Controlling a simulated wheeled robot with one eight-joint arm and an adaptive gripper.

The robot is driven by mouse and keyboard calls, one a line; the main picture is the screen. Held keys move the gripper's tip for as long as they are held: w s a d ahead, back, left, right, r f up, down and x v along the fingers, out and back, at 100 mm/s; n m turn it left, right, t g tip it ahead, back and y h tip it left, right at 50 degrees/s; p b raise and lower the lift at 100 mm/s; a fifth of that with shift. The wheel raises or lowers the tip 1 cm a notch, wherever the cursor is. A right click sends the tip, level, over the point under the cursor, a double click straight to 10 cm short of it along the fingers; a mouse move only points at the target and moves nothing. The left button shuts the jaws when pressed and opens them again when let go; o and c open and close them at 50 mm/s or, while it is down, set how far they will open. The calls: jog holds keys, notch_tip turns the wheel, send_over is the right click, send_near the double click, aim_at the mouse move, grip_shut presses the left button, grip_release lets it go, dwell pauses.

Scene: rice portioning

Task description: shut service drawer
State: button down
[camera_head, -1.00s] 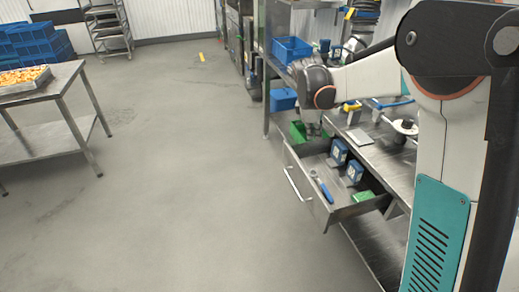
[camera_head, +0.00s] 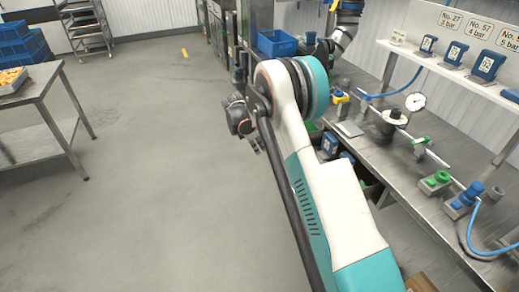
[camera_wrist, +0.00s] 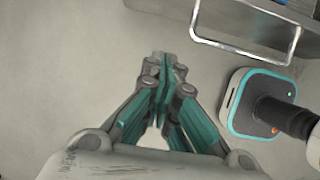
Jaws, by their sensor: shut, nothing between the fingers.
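The service drawer (camera_wrist: 268,12) stands open at the top right of the wrist view, with its bar handle (camera_wrist: 242,51) facing me. In the head view my arm hides most of the drawer; blue boxes (camera_head: 330,145) inside it show just right of the arm. My gripper (camera_wrist: 164,66) is shut and empty, with its fingertips left of the handle and apart from it, over the floor. In the head view my gripper (camera_head: 256,146) hangs left of the arm, out in front of the bench, partly hidden by the arm.
The steel bench (camera_head: 420,190) on the right carries a pressure gauge (camera_head: 415,101), valves and a blue hose. A blue crate (camera_head: 277,43) stands farther back. A steel table (camera_head: 50,95) with a food tray stands at left. The floor between is clear.

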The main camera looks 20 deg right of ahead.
jog(key=d+f+b, duration=0.3)
jog(key=d+f, duration=0.4)
jog(key=shift+w+b, duration=0.15)
jog(key=shift+b, duration=0.15)
jog(key=shift+f, duration=0.1)
jog(key=d, duration=1.7)
jog(key=w+d, duration=0.1)
jog(key=d, duration=0.8)
jog(key=shift+d, duration=0.25)
